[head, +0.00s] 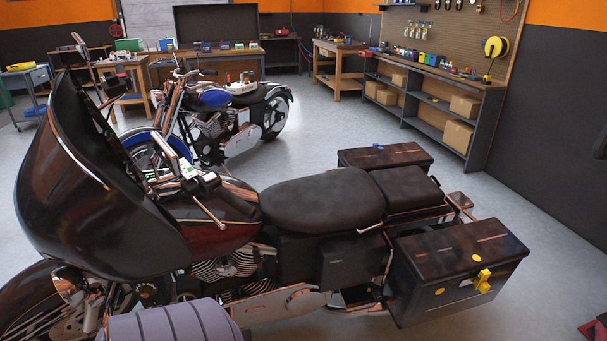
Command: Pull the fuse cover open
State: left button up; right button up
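A black motorcycle stands in the foreground of the head view. A black box-like side cover (345,262) with small light lettering sits on its near side, below the seat (322,202). It appears to be the fuse cover, and it looks shut, flush with the side of the motorcycle. No fuses show. Neither of my grippers can be made out in this view.
A black side case (458,262) with a yellow latch-like piece (482,281) hangs right of the cover. A grey ribbed rounded object (172,323) lies at the bottom edge. A blue motorcycle (215,122) and a workbench (430,92) stand behind. Floor at right is mostly clear.

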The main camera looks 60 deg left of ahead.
aim_at(355, 261)
jog(key=k+u, duration=0.1)
jog(key=u, duration=1.3)
jog(key=i+u, duration=0.45)
jog(key=k+l, duration=0.05)
